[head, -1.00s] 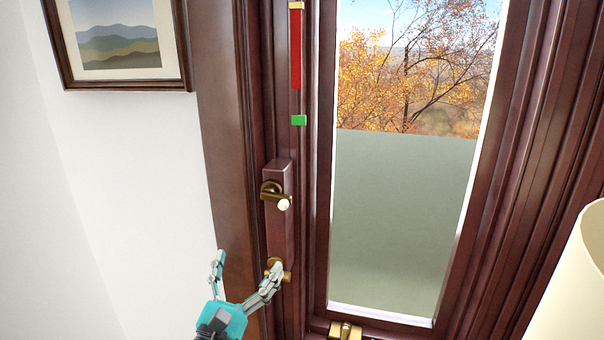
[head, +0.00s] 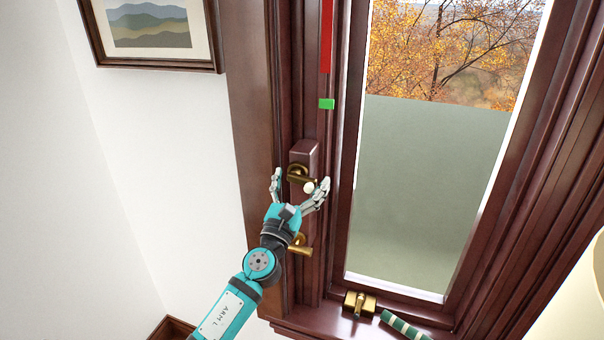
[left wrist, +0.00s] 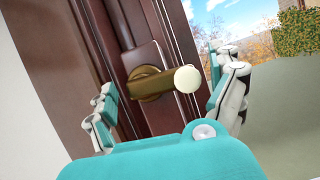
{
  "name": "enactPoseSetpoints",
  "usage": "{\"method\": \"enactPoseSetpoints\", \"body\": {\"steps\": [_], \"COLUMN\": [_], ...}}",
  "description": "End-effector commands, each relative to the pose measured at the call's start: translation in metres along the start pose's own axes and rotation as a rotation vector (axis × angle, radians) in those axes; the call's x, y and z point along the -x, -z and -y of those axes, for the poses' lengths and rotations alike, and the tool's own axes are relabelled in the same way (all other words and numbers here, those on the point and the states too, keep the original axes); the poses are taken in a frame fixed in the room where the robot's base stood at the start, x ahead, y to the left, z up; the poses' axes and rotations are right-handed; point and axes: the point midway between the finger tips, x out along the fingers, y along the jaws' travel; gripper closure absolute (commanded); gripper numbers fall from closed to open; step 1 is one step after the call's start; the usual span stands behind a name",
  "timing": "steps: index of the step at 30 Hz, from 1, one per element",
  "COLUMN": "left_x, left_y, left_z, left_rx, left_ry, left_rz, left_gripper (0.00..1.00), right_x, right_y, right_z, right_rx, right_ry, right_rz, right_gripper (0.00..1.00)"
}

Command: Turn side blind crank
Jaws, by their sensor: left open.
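The blind crank (head: 299,175) is a brass arm with a white knob (head: 309,187), mounted on a dark red-brown wooden block (head: 304,152) on the window frame's left side. In the left wrist view the brass crank arm (left wrist: 150,84) points right, and its white knob (left wrist: 188,79) faces the camera. My left gripper (head: 299,186) is open, with one finger to the left of the crank and the other by the knob. In the left wrist view the crank lies between the open fingers (left wrist: 165,100); I cannot tell whether they touch it. My right gripper is not in view.
A second brass handle (head: 299,246) sits below, partly behind my left arm. A red bar (head: 327,40) and green marker (head: 326,104) are on the frame above. A grey-green blind (head: 430,190) covers the lower window. A brass latch (head: 359,303) and striped roll (head: 404,328) are at the sill.

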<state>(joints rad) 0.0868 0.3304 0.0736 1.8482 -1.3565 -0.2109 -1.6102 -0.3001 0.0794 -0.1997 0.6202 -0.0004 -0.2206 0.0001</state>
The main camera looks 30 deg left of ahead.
Motion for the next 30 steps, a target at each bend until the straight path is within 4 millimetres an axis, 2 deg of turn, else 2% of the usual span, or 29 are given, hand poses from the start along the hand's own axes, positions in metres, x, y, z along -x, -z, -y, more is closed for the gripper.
{"method": "enactPoseSetpoints", "body": {"steps": [3, 12, 24, 30], "left_x": [-0.0078, -0.0091, -0.009, -0.009], "left_y": [-0.0004, 0.0002, 0.0, 0.0], "left_z": [0.0002, 0.0002, -0.0001, 0.0001], "left_rx": [0.001, 0.001, 0.001, 0.002], "left_ry": [0.0, 0.0, 0.0, 0.0], "left_rz": [0.0, 0.0, 0.0, 0.0], "left_gripper": [0.07, 0.07, 0.6, 0.61], "right_x": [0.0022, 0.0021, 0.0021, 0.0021], "right_y": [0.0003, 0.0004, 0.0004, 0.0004], "right_z": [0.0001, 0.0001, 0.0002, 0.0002], "right_rx": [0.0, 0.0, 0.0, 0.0], "right_ry": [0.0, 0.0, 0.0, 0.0], "right_rz": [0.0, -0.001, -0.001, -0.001], "right_gripper": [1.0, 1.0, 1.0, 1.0]}}
